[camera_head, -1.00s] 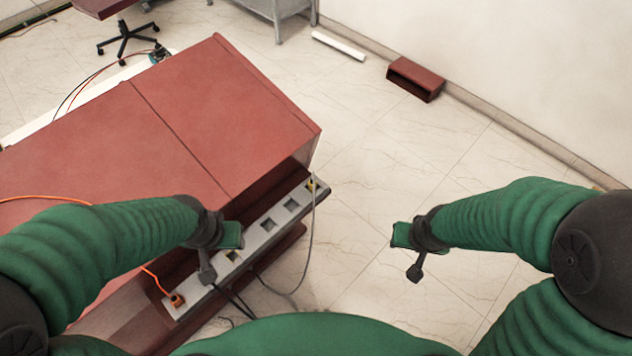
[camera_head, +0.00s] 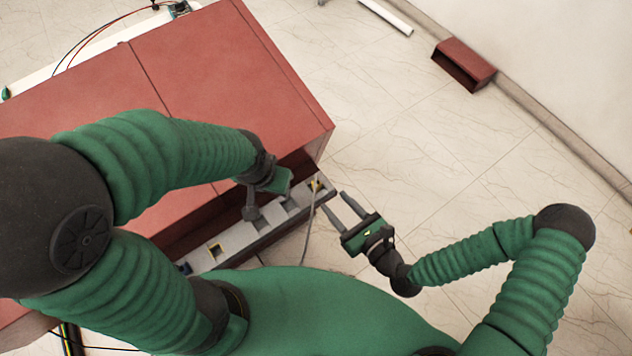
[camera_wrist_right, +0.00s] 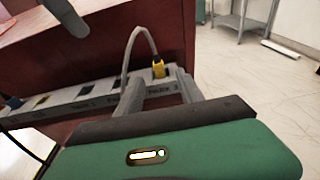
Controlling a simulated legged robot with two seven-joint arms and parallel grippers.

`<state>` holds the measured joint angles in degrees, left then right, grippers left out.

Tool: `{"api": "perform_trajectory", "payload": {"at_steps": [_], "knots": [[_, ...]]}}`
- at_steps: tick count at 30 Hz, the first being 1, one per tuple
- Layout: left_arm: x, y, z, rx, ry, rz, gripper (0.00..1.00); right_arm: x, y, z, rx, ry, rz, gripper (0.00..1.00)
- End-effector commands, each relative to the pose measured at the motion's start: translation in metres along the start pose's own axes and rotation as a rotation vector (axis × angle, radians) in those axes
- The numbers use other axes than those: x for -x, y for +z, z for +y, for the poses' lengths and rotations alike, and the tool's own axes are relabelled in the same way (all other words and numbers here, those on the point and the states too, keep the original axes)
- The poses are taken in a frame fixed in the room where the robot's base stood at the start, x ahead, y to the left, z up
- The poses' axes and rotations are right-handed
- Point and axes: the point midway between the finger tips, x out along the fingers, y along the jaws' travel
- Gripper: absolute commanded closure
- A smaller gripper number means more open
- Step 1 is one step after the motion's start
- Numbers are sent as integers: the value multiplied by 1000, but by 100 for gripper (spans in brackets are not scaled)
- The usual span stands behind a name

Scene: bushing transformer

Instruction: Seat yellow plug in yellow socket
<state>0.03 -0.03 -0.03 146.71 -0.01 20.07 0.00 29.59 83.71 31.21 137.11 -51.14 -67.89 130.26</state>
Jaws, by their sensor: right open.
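The yellow plug (camera_head: 316,185) sits upright at the far right end of the grey socket strip (camera_head: 240,240), with a grey cable rising from it. It also shows in the right wrist view (camera_wrist_right: 158,68). A yellow-rimmed socket (camera_head: 214,251) is further left along the strip; no plug shows in it. My right gripper (camera_head: 333,201) is open and empty, its fingers pointing at the plug from the right. In the right wrist view the plug appears between the fingers, just beyond their tips. My left gripper (camera_head: 268,203) hangs over the strip's middle; its jaws are unclear.
A red cabinet (camera_head: 220,80) stands behind the strip. The grey cable (camera_head: 309,225) loops down in front of the strip, beside my right gripper. My left arm covers part of the strip. The tiled floor (camera_head: 430,160) to the right is open.

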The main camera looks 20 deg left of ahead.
Motion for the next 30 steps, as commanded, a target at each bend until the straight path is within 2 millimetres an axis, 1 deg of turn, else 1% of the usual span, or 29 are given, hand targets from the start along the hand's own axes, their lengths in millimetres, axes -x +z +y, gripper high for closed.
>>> {"api": "perform_trajectory", "payload": {"at_steps": [1, 3, 10, 14, 15, 17, 20, 24, 25, 30], "knots": [[1, 0, 0, -1, 0, 0, 56, -13, 0, 1, 4, 3, -2, 55], [1, 0, 0, -1, 0, 0, 56, -28, 0, 0, 3, 2, -1, 55], [3, -1, 0, -1, 0, 0, 56, -55, 2, 4, 4, 2, 1, 55], [6, -2, 0, -1, 0, 0, 56, -79, 6, 11, 6, 3, 1, 55], [5, -2, 0, -1, 0, 0, 56, -87, 4, 9, 6, 1, 2, 55], [5, -2, 0, -1, 0, 0, 56, -94, 4, 9, 6, 1, 2, 55], [5, -1, 0, -1, 0, 0, 56, -98, 4, 8, 2, -1, 3, 55], [5, -1, 0, -1, 0, 0, 56, -98, 4, 7, 2, -1, 3, 55], [5, -1, 0, -1, 0, 0, 56, -97, 4, 7, 2, -1, 2, 57], [5, -1, 0, -1, 0, 0, 56, -97, 4, 7, 2, -1, 3, 79]]}}
